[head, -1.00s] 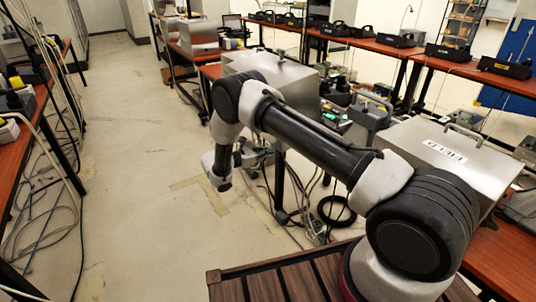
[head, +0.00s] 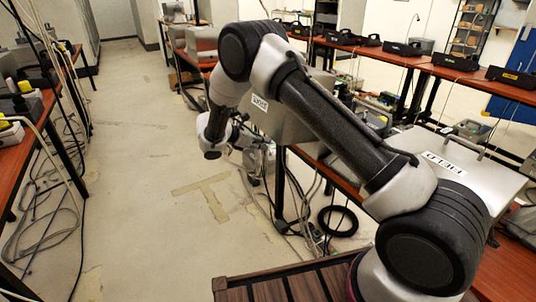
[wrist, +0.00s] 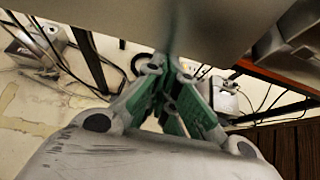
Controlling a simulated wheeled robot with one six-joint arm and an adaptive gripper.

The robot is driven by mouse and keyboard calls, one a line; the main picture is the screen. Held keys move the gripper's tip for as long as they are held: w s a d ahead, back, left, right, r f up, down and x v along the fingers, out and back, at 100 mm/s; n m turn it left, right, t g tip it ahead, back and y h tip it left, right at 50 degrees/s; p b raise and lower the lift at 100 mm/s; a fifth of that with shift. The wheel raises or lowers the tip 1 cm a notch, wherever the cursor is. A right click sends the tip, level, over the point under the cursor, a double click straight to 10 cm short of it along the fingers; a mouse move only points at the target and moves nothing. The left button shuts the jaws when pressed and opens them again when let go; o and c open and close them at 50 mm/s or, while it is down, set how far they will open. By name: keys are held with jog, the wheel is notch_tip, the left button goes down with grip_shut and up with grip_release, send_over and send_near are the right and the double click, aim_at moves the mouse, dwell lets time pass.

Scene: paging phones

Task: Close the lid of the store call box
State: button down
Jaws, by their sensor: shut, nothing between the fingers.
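A grey metal box (head: 290,125) with a small label (head: 259,103) stands on the red-brown bench behind my arm. The label is too small to read surely, but this seems to be the store call box. My arm covers much of it, so I cannot tell how far its lid is open. My gripper (wrist: 168,75) is shut and empty, its green-padded fingers meeting at the tips. In the wrist view a broad smooth metal panel (wrist: 130,18) hangs right over the fingertips; I cannot tell whether they touch it. In the head view the gripper is low, beside the box's near left side.
A second metal box labelled FIELD (head: 445,165) stands nearer on the right. Cables and a black ring (head: 338,220) lie on the floor below the bench. The aisle floor (head: 130,170) to the left is clear.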

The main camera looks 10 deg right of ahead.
aim_at(272, 127)
jog(key=r+y, duration=0.1)
jog(key=r, duration=0.1)
jog(key=d+r+y, duration=0.1)
jog(key=r, duration=0.2)
jog(key=w+d+r+g+y, duration=0.1)
jog(key=r, duration=0.1)
jog(key=shift+d+r+y, duration=0.1)
jog(key=shift+r+y, duration=0.2)
jog(key=w+d+r+g+y, duration=0.1)
jog(key=d+r+y, duration=0.3)
jog(key=d, duration=0.5)
jog(key=w+d+r+g+y, duration=0.1)
jog(key=w+d+r+y, duration=0.3)
jog(key=d+r, duration=0.4)
jog(key=shift+w+d+g, duration=0.25)
jog(key=shift+d+g, duration=0.15)
